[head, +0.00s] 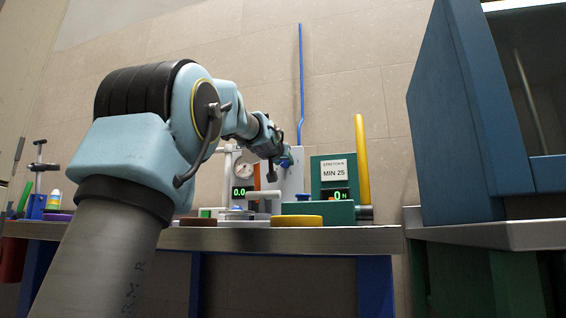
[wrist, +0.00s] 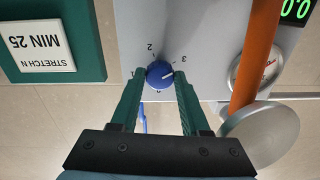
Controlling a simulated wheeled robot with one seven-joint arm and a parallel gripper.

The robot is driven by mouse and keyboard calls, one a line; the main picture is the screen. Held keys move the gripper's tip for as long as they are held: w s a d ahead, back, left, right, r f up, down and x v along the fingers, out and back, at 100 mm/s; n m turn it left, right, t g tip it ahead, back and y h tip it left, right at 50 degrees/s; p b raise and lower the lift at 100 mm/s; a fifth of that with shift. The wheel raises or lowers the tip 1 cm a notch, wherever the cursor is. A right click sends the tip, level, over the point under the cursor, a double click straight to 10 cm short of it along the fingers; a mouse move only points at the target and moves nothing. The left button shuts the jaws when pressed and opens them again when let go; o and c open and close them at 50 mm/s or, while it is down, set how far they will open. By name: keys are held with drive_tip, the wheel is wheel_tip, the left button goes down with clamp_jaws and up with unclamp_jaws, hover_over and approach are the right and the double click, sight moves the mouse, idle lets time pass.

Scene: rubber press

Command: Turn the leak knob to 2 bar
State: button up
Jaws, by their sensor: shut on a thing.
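The blue leak knob (wrist: 160,74) sits on a light panel (wrist: 207,32), with the marks 2 and 3 readable around it in the wrist view. A pale line on the knob seems to point right, towards the 3 side. My gripper (wrist: 158,75) has its two green fingers shut on the knob, one on each side. In the head view my gripper (head: 283,160) is at the front of the white panel (head: 294,184), and the arm partly hides it. The round gauge (wrist: 250,70) is beside the knob; its needle is too small to read.
A green display (head: 239,192) reads 0.0. An orange bar (wrist: 258,50) and a grey disc (wrist: 262,130) stand close beside my gripper. A green unit marked MIN 25 (head: 333,172) and a yellow post (head: 362,160) are to the right on the bench (head: 380,238).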

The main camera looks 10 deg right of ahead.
clamp_jaws()
drive_tip(key=shift+r, duration=0.1)
drive_tip(key=n+p, duration=0.2)
drive_tip(key=n, duration=0.1)
drive_tip(key=shift+r+n+p, duration=0.1)
drive_tip(key=shift+n+p, duration=0.2)
drive_tip(key=shift+p, duration=0.1)
drive_tip(key=n+p, duration=0.1)
drive_tip(key=n, duration=0.2)
drive_tip(key=shift+n+p, duration=0.3)
drive_tip(key=shift+p, duration=0.05)
drive_tip(key=n+p, duration=0.1)
drive_tip(key=n, duration=0.3)
drive_tip(key=shift+g, duration=0.3)
drive_tip(key=shift+n+p, duration=0.4)
drive_tip(key=shift+n, duration=1.6)
